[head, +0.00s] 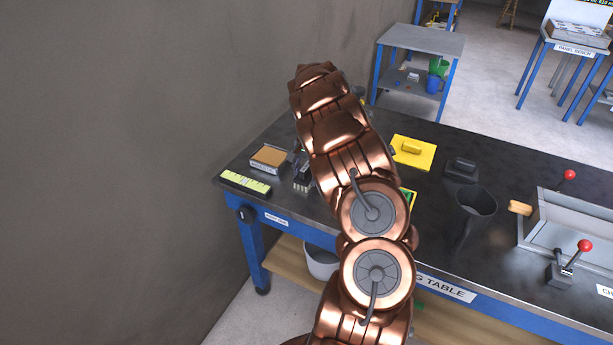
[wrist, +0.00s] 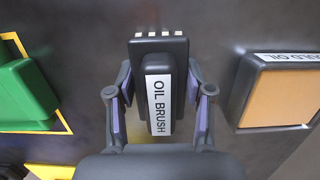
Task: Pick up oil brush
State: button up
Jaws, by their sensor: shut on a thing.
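The oil brush (wrist: 158,100) is a dark block with a white "OIL BRUSH" label, and several light tufts show along its top edge in the wrist view. My gripper (wrist: 161,85) has one finger on each side of the brush body and is shut on it. Whether the brush is touching the table or raised is unclear. In the head view my arm hides most of the gripper, and the dark part near the table's left end (head: 302,178) cannot be told apart clearly as brush or finger.
A tan-topped box (head: 268,158) stands close by, at the right in the wrist view (wrist: 283,97). A yellow-green level (head: 246,183) lies at the table's left edge. A green block (wrist: 27,90) is at left in the wrist view. A yellow pad (head: 425,160) and dark cup (head: 475,212) are farther right.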

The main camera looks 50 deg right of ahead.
aim_at(306, 166)
notch_tip(306, 166, up, 10)
jog(key=shift+r+b, duration=0.1)
jog(key=shift+b, duration=1)
jog(key=o, duration=0.7)
jog(key=c, duration=0.5)
